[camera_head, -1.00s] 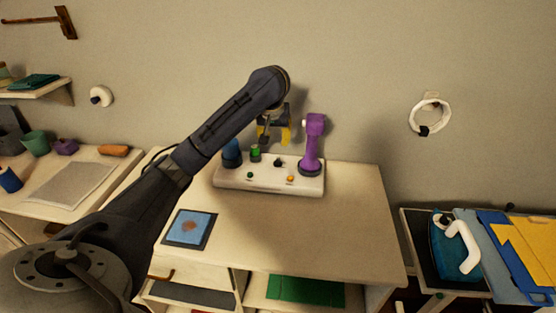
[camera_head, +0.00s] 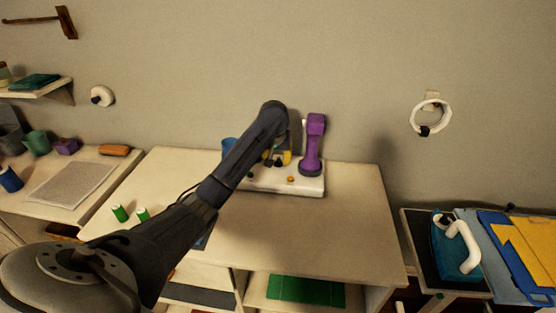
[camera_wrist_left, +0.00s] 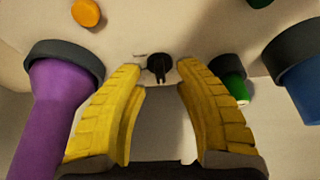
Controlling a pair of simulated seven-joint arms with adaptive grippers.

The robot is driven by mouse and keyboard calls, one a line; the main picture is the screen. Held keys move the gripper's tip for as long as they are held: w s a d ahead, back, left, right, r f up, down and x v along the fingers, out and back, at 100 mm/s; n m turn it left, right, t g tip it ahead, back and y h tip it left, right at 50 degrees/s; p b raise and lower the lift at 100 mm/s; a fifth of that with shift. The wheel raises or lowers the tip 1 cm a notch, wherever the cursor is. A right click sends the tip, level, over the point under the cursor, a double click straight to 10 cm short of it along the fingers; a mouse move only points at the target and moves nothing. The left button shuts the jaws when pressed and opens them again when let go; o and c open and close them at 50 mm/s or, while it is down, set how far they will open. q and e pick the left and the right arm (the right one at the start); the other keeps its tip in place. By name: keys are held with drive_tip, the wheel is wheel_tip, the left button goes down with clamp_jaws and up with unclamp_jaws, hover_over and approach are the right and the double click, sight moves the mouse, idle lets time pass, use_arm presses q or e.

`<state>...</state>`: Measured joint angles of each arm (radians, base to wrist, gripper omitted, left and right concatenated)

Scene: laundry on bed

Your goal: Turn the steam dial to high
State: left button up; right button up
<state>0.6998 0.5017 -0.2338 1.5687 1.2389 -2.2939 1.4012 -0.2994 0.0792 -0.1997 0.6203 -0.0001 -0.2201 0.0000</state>
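A small black dial (camera_wrist_left: 158,68) with a pointer knob is on a white control panel (camera_head: 310,187) on the table. In the left wrist view the dial is between and just beyond my left fingertips, with no clear contact. My left gripper (camera_wrist_left: 160,78) is open, its two yellow fingers spread either side of the dial. In the head view this gripper (camera_head: 281,158) is low over the panel, and my arm covers much of the panel's left part. My right gripper is not in view.
A purple handle (camera_head: 312,145) stands right of the dial on the panel. A blue upright part (camera_head: 228,145) and a green knob (camera_wrist_left: 230,82) are on the other side. An orange button (camera_wrist_left: 88,12) is nearby. The table's right front (camera_head: 330,240) is clear.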

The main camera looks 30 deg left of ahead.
use_arm(q)
drive_tip(key=shift+w+a+f, duration=0.1)
drive_tip(key=shift+w+f, duration=0.05)
drive_tip(key=shift+f, duration=0.4)
clamp_jaws()
